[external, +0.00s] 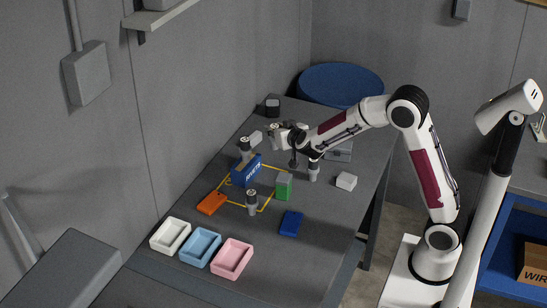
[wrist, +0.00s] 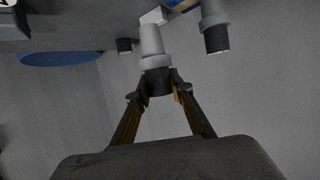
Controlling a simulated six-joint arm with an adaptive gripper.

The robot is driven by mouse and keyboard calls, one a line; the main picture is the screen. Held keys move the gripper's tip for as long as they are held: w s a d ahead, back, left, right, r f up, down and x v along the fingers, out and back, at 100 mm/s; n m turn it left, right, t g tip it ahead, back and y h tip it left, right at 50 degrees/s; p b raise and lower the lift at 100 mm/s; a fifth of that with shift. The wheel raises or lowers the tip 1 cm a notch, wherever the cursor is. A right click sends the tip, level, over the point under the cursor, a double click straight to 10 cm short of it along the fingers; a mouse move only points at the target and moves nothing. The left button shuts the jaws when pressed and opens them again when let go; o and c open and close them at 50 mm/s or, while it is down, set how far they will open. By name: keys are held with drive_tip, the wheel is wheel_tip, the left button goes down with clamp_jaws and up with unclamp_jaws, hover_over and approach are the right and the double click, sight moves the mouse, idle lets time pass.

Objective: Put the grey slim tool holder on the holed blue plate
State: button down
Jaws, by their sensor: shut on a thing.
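My gripper (wrist: 160,90) is shut on the dark end of a grey slim tool holder (wrist: 152,42), whose pale tapered body and collar show beyond the fingers. In the external view my gripper (external: 282,132) is at the far part of the table, with the held holder (external: 273,131) at its tip. I cannot tell how high it is held. A flat blue plate (external: 291,223) lies on the table's near right part, well away from the gripper. Its holes are too small to make out.
Other grey holders stand at the blue labelled box (external: 245,170), by the yellow outline (external: 252,204) and below my wrist (external: 314,171). A green-and-grey block (external: 284,187), an orange plate (external: 211,202) and a white block (external: 346,181) are nearby. Three trays (external: 201,246) line the near edge.

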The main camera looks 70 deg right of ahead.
drive_tip(key=s+a, duration=0.7)
drive_tip(key=a, duration=0.3)
drive_tip(key=s+a+m, duration=0.1)
drive_tip(key=s+a, duration=0.7)
drive_tip(key=a, duration=0.3)
drive_tip(key=shift+s+a+r+g+h, duration=0.3)
drive_tip(key=shift+r+g+h, duration=0.1)
wheel_tip(320, 180, down, 6)
drive_tip(key=shift+f, duration=0.15)
drive_tip(key=shift+f, duration=0.1)
drive_tip(key=shift+f, duration=1.8)
drive_tip(key=shift+f, duration=0.15)
